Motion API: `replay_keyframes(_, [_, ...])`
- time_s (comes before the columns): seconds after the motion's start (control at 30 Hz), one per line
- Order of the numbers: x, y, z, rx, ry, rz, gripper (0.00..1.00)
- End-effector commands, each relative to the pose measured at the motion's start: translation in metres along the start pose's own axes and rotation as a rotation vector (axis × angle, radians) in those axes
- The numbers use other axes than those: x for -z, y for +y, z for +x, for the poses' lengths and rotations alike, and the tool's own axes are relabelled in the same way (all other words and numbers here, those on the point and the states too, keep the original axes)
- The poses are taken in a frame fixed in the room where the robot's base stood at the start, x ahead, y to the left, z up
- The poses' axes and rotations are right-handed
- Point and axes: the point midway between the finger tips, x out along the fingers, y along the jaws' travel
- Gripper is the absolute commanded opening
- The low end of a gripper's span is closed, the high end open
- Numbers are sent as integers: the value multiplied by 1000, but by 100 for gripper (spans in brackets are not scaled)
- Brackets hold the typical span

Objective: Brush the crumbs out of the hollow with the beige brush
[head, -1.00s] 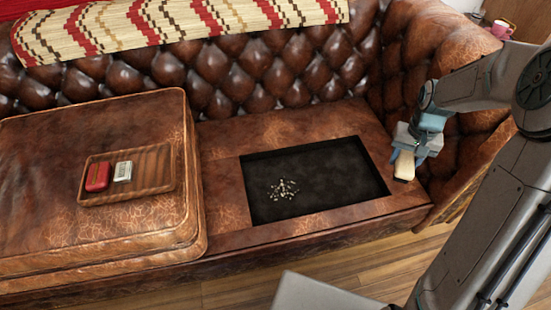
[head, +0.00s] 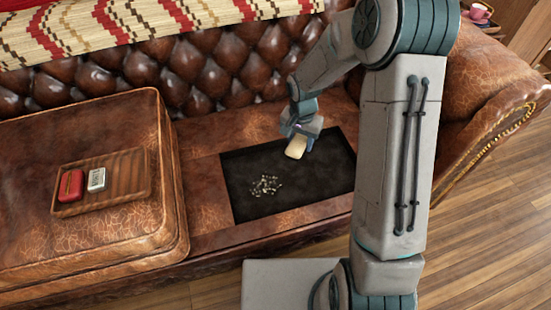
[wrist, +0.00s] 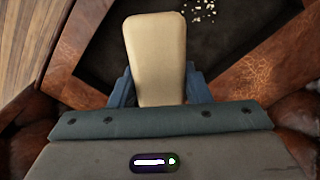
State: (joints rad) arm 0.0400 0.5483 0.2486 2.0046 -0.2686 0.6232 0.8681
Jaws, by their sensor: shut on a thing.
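The beige brush (head: 296,147) is in my gripper (head: 300,133), which is shut on it. The brush is over the far right part of the dark hollow (head: 325,175) in the sofa seat. In the wrist view the brush (wrist: 156,55) points ahead from between the blue fingers of my gripper (wrist: 158,88). The pale crumbs (head: 266,185) lie in a loose patch in the left part of the hollow, apart from the brush. Some crumbs (wrist: 198,10) also show at the top of the wrist view. The bristles are hidden.
A seat cushion (head: 100,240) to the left holds a wooden tray (head: 125,180) with a red box (head: 70,186) and a white box (head: 97,179). The tufted backrest (head: 215,65) rises behind the hollow. The right armrest (head: 490,90) is partly behind my arm.

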Motion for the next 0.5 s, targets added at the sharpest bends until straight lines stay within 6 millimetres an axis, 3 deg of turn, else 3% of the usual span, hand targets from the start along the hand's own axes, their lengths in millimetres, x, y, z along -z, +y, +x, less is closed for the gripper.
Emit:
replay_keyframes(0.23, [-33,-32,35,6,-7,260,25])
replay_keyframes(0.5, [-56,-50,55,18,-16,439,25])
